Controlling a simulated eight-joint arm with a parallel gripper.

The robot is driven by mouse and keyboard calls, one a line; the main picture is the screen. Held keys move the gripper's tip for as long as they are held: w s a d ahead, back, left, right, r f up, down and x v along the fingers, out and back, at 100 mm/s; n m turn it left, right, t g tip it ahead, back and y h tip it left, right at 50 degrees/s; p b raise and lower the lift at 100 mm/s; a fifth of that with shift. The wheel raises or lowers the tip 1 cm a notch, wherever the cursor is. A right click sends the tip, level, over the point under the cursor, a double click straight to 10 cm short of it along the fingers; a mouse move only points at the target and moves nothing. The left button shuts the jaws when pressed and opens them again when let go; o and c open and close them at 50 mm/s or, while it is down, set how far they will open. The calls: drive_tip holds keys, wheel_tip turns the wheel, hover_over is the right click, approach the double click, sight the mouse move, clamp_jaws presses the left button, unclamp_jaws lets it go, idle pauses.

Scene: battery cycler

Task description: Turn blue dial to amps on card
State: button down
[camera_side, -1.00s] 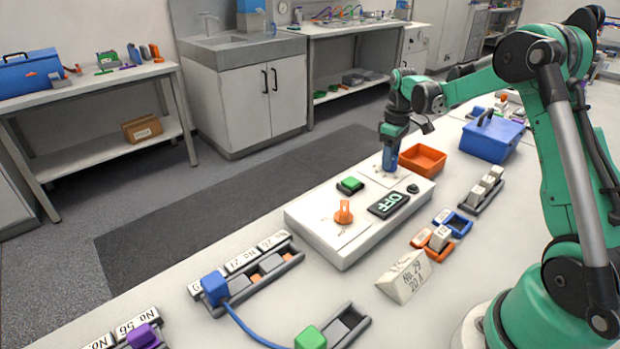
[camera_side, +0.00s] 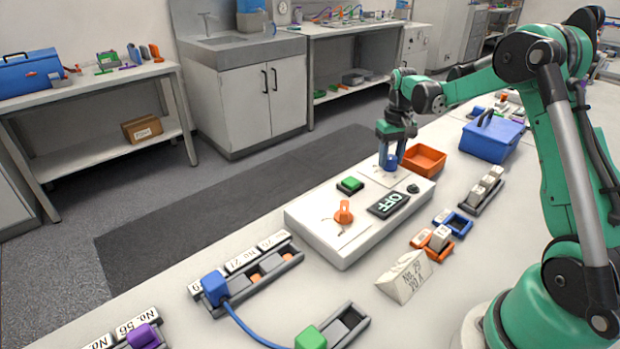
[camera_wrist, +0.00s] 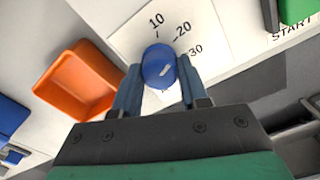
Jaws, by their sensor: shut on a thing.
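The blue dial (camera_wrist: 159,66) sits on the cycler's top plate, with scale marks 10, 20 and 30 beside it in the wrist view. It also shows in the side view (camera_side: 390,162), partly covered by the fingers. My gripper (camera_wrist: 160,84) is shut on the blue dial, one finger on each side. A pale pointer mark shows on the dial's face; its exact setting is hard to tell. The card (camera_side: 405,276) stands on the bench in front of the cycler and reads "No. 29" and what looks like "20 A".
The cycler box (camera_side: 335,254) also carries an orange dial (camera_side: 344,212), a green button (camera_side: 350,185) and a display reading OFF (camera_side: 389,204). An orange bin (camera_side: 424,160) stands close behind my gripper, and a blue toolbox (camera_side: 492,138) is right of it.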

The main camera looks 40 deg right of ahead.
sight(391, 157)
drive_tip(key=shift+m, duration=0.3)
drive_tip(key=shift+c, duration=2.3)
unclamp_jaws()
drive_tip(key=shift+r, duration=2.85)
